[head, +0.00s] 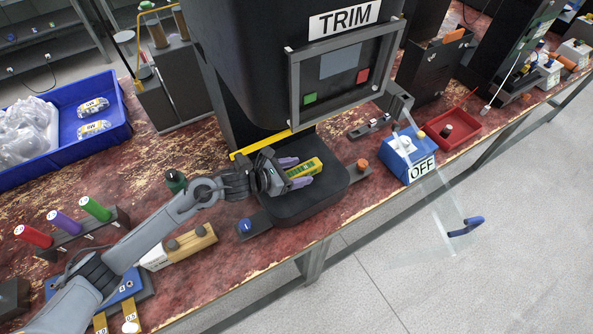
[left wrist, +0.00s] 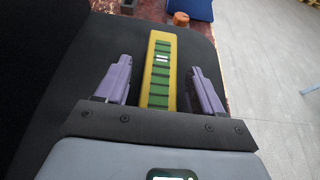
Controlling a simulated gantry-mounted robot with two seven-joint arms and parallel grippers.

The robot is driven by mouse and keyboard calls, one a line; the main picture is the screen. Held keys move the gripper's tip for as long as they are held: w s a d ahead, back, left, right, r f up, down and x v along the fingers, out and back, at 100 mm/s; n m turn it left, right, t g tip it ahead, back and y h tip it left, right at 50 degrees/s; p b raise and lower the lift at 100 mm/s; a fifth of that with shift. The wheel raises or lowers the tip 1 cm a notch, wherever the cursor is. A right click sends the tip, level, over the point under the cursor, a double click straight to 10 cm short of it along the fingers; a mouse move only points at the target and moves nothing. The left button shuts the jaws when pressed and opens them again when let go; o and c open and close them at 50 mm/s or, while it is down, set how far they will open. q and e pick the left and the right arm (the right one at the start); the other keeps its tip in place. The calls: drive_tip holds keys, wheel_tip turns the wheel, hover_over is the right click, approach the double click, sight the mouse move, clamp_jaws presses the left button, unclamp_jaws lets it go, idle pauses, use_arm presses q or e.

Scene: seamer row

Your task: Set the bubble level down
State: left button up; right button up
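The bubble level (head: 307,168) is a yellow bar with a green, dark-striped face. It appears to lie flat on the black base (head: 318,196) of the TRIM machine. It also shows in the left wrist view (left wrist: 160,72), pointing away from the gripper. My left gripper (head: 294,173) is open, with its purple fingers on either side of the level's near end. In the left wrist view a gap shows between each finger and the level. The near end of the level is hidden by the gripper body. My right gripper is not in view.
The TRIM machine's panel (head: 345,70) overhangs just behind the level. A yellow bar (head: 262,144) lies along the back of the base. A blue OFF box (head: 408,155) and red tray (head: 452,130) stand right. A blue bin (head: 62,150) and colored cylinders (head: 64,222) stand left.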

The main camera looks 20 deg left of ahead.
use_arm(q)
drive_tip(key=shift+s+a+r+p, duration=0.1)
drive_tip(key=shift+r+p, duration=0.15)
drive_tip(key=shift+p, duration=0.05)
drive_tip(key=p+v, duration=0.1)
drive_tip(key=v, duration=1)
drive_tip(key=shift+s+a, duration=0.15)
drive_tip(key=shift+s, duration=0.15)
